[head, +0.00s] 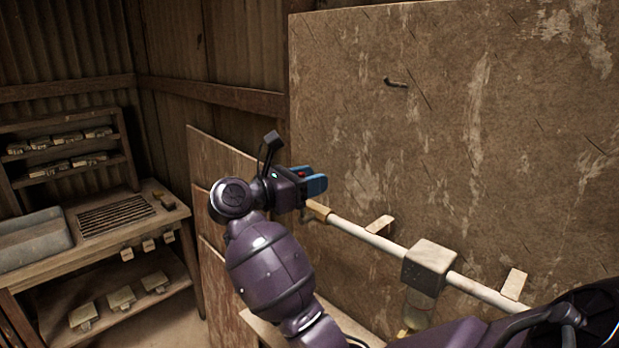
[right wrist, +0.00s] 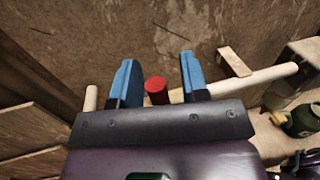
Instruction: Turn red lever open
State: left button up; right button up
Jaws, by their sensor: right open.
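The red lever (right wrist: 156,88) shows as a short red cylinder in the right wrist view, between the two blue fingers of my right gripper (right wrist: 157,66). Visible gaps separate it from both fingers. In the head view my right gripper (head: 315,183) is at the left end of a pale pipe (head: 352,230), in front of the brown wall panel. Only a small red bit of the lever (head: 303,174) shows there, between the blue fingers. The gripper is open. The lever's base and its joint with the pipe are mostly hidden by the gripper. My left gripper is not in view.
The pipe runs right through a box fitting (head: 429,262) with a glass jar (head: 417,308) below it. A hook (head: 396,83) sticks out of the wall panel (head: 450,130) above. A bench at left holds a grey tray (head: 34,246) and a slatted rack (head: 115,216).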

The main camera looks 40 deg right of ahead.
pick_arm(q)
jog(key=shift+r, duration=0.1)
pick_arm(e)
grip_shut()
dwell(0.3)
jog(key=shift+s+f+b, duration=0.15)
jog(key=shift+b, duration=0.95)
pick_arm(q)
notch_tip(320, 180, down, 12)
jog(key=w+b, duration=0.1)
jog(key=b, duration=1.1)
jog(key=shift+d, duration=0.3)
pick_arm(e)
jog(key=s+m, duration=0.1)
jog(key=m, duration=0.1)
jog(key=s+f+m, duration=0.1)
jog(key=s+m, duration=0.1)
jog(key=s+m+y, duration=0.1)
jog(key=m, duration=0.1)
jog(key=shift+s+d+f+m+t, duration=0.2)
jog(key=shift+s+f+m+t, duration=0.1)
jog(key=shift+t, duration=0.1)
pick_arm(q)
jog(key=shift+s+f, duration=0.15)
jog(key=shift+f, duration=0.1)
